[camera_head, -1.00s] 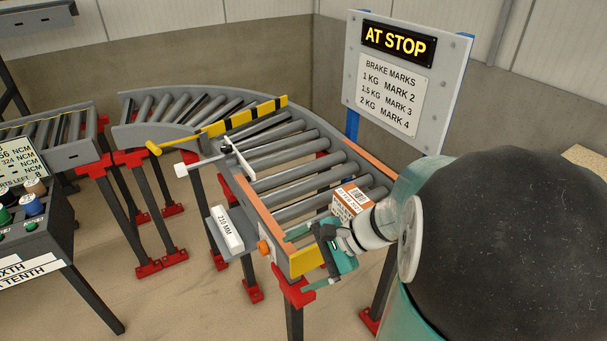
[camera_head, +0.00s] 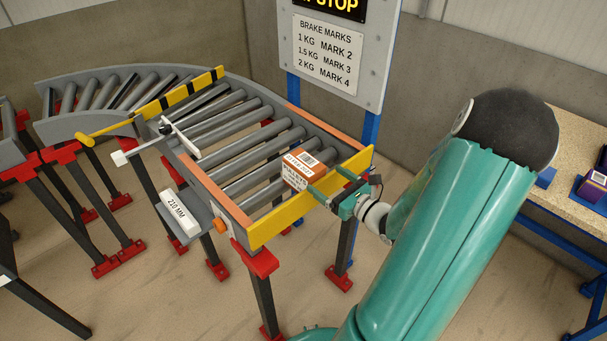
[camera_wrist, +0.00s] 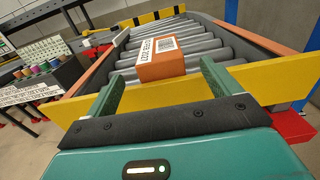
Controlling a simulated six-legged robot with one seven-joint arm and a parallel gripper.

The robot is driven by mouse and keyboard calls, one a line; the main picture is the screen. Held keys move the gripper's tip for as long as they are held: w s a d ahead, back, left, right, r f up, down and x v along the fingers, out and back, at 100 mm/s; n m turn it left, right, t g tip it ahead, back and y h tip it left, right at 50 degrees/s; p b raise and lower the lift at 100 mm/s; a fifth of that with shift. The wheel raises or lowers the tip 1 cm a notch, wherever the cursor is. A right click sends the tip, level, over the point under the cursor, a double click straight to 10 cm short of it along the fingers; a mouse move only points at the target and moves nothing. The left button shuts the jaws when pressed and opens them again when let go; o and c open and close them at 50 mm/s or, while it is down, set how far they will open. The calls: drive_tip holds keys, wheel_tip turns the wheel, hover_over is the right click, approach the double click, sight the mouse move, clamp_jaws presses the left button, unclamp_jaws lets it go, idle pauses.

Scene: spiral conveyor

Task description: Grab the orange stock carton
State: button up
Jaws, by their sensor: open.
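The orange stock carton (camera_head: 299,168), with a white label and a barcode, sits on the rollers at the near end of the conveyor, just behind the yellow end plate (camera_head: 300,208). In the wrist view the carton (camera_wrist: 163,66) is ahead of my gripper, roughly centred between the fingers. My gripper (camera_head: 331,184) is open and empty, outside the end plate. Its two green fingers reach over the plate's top edge toward the carton. In the wrist view the fingers (camera_wrist: 162,78) stand apart, one to each side of the carton's near end. I cannot tell whether either touches it.
Orange side rails (camera_head: 215,190) flank the rollers. A yellow-and-black striped bar (camera_head: 180,98) crosses the conveyor farther back. A sign board (camera_head: 330,50) stands behind. A bench (camera_head: 573,150) is at the right. A control desk (camera_wrist: 40,75) shows in the wrist view's left.

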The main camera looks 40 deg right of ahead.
sight(308, 164)
drive_tip(key=w, duration=0.8)
drive_tip(key=shift+w+a, duration=0.15)
drive_tip(key=shift+w, duration=0.15)
drive_tip(key=c, duration=1.2)
drive_tip(key=shift+c, duration=0.2)
